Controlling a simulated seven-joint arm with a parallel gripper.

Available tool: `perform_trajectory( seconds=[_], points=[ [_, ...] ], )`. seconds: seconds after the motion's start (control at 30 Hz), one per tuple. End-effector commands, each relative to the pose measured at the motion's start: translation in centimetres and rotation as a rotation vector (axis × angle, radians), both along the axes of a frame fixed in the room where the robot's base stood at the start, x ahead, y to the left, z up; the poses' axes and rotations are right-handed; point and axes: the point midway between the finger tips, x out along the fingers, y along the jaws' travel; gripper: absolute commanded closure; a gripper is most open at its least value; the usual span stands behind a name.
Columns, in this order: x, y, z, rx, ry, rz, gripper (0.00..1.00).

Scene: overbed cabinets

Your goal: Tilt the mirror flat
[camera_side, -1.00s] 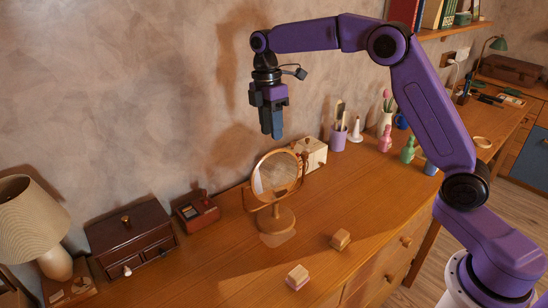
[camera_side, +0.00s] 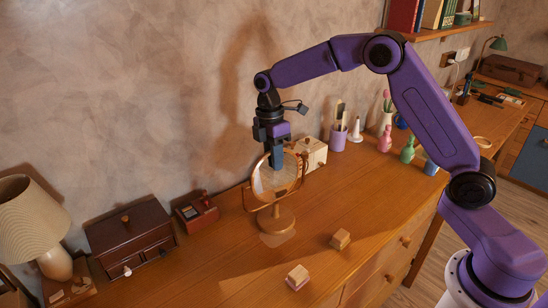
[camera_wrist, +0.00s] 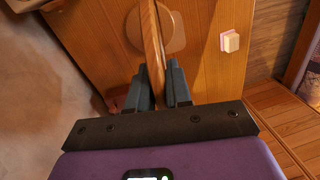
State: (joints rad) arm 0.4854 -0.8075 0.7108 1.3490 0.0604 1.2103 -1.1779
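A round mirror (camera_side: 268,182) in a wooden frame stands upright, slightly tilted, on a wooden stand with a round base (camera_side: 275,219). My gripper (camera_side: 277,166) points down at the top of the mirror, and its fingers overlap the upper rim in the side view. In the wrist view the mirror (camera_wrist: 152,35) shows nearly edge-on as a narrow wooden strip running between the two fingers of my gripper (camera_wrist: 159,68). One finger is on each side of the rim. Whether both fingers press on it cannot be told.
A pale wooden box (camera_side: 313,153) stands close behind the mirror to the right. A red-brown box (camera_side: 196,212) and a dark drawer chest (camera_side: 132,240) are to the left. Two small blocks (camera_side: 340,238) (camera_side: 297,277) lie in front. The desk (camera_side: 240,275) is otherwise clear there.

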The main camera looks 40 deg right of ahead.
Motion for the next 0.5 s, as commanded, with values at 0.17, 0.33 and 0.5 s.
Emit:
perform_trajectory(
  seconds=[0.17,0.33,0.5],
  points=[
    [0.0,0.0,0.03,0.0,0.0,0.0,1.0],
    [0.18,-0.04,-0.04,0.001,0.019,-0.002,1.0],
    [0.72,-0.02,-0.16,0.007,0.096,-0.003,1.0]
  ],
)
